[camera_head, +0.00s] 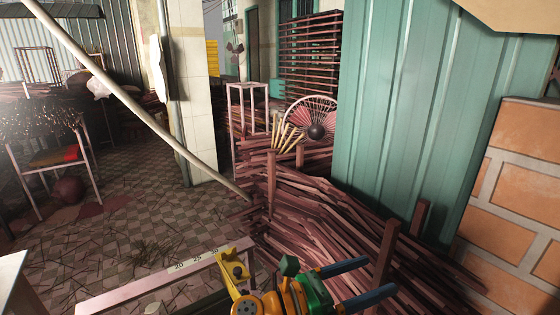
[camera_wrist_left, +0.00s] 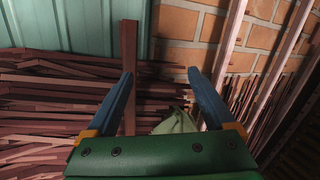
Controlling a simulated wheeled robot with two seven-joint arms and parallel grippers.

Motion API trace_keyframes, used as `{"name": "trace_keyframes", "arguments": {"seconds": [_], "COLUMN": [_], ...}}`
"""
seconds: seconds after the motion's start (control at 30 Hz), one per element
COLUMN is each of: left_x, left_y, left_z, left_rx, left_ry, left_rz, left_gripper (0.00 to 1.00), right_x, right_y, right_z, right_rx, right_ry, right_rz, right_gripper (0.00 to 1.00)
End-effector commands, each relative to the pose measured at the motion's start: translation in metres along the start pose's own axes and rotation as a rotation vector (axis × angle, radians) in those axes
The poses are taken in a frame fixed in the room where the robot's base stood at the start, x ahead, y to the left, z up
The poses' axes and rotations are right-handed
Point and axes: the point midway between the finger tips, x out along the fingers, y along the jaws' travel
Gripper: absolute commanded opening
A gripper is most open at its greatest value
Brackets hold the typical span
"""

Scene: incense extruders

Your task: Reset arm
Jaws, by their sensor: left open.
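My left gripper (camera_head: 381,274) shows at the bottom of the head view, a green body with two blue fingers pointing right. The fingers are spread apart. In the left wrist view the left gripper (camera_wrist_left: 160,75) also shows open, with a wide gap between its fingers. A brown upright post (camera_wrist_left: 129,70) stands behind the gap, close to the left finger in the picture; I cannot tell the distance. A pale green piece (camera_wrist_left: 177,123) shows low between the fingers; what it is stays unclear. My right gripper is not in view.
A large heap of reddish-brown sticks (camera_head: 310,210) lies beside and beyond the gripper, with posts such as this one (camera_head: 384,255). A green corrugated wall (camera_head: 400,110) and a brick wall (camera_head: 515,190) close off the right. A slanting pole (camera_head: 130,95) crosses the left. Tiled floor (camera_head: 150,215) lies left.

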Motion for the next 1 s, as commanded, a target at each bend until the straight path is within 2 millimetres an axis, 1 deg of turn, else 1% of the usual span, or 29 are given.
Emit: {"name": "trace_keyframes", "arguments": {"seconds": [0.03,0.07,0.1,0.13,0.17,0.2,0.23,0.3,0.37,0.4,0.47,0.5,0.57,0.6,0.67,0.7,0.77,0.8,0.87,0.9,1.0], "left_x": [-0.018,-0.038,-0.072,-0.099,-0.126,-0.159,-0.183,-0.229,-0.260,-0.277,-0.299,-0.312,-0.329,-0.339,-0.353,-0.361,-0.373,-0.380,-0.390,-0.389,-0.390], "left_y": [0.019,0.039,0.066,0.082,0.093,0.102,0.104,0.099,0.086,0.076,0.059,0.046,0.027,0.014,-0.006,-0.020,-0.040,-0.054,-0.075,-0.068,-0.059], "left_z": [0.017,0.022,0.018,0.007,-0.008,-0.031,-0.050,-0.090,-0.118,-0.135,-0.156,-0.168,-0.183,-0.192,-0.203,-0.209,-0.217,-0.221,-0.226,-0.239,-0.267], "left_rx": [-0.343,-0.569,-0.860,-1.049,-1.220,-1.423,-1.557,-1.807,-1.966,-2.051,-2.155,-2.213,-2.287,2.309,2.192,2.117,2.012,1.942,1.839,1.838,1.827], "left_ry": [-0.209,-0.339,-0.505,-0.612,-0.711,-0.833,-0.916,-1.085,-1.206,-1.275,-1.371,-1.431,-1.514,1.556,1.517,1.492,1.458,1.437,1.406,1.401,1.389], "left_rz": [0.158,0.267,0.410,0.505,0.594,0.705,0.782,0.941,1.058,1.129,1.227,1.290,1.381,-1.430,-1.408,-1.398,-1.383,-1.375,-1.365,-1.372,-1.387], "left_gripper": [0.88,0.88,0.88,0.88,0.88,0.88,0.88,0.88,0.88,0.88,0.88,0.88,0.88,0.88,0.88,0.88,0.88,0.88,0.88,0.88,0.88], "right_x": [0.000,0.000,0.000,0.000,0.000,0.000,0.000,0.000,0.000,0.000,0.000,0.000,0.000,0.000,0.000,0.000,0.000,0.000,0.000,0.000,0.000], "right_y": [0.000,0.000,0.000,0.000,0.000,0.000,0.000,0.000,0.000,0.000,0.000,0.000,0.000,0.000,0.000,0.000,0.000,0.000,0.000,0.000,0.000], "right_z": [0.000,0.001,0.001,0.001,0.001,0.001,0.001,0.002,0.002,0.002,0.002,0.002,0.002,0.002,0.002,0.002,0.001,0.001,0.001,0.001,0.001], "right_rx": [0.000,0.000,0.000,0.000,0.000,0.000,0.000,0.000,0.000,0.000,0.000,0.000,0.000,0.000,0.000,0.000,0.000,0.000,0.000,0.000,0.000], "right_ry": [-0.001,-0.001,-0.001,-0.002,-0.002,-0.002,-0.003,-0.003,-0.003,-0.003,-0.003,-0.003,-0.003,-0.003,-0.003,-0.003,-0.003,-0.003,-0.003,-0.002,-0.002], "right_rz": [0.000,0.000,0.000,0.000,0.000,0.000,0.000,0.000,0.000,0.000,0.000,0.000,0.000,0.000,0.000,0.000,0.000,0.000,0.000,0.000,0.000], "right_gripper": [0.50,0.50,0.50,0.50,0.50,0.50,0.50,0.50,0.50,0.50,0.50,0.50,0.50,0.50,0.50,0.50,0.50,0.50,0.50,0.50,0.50]}}
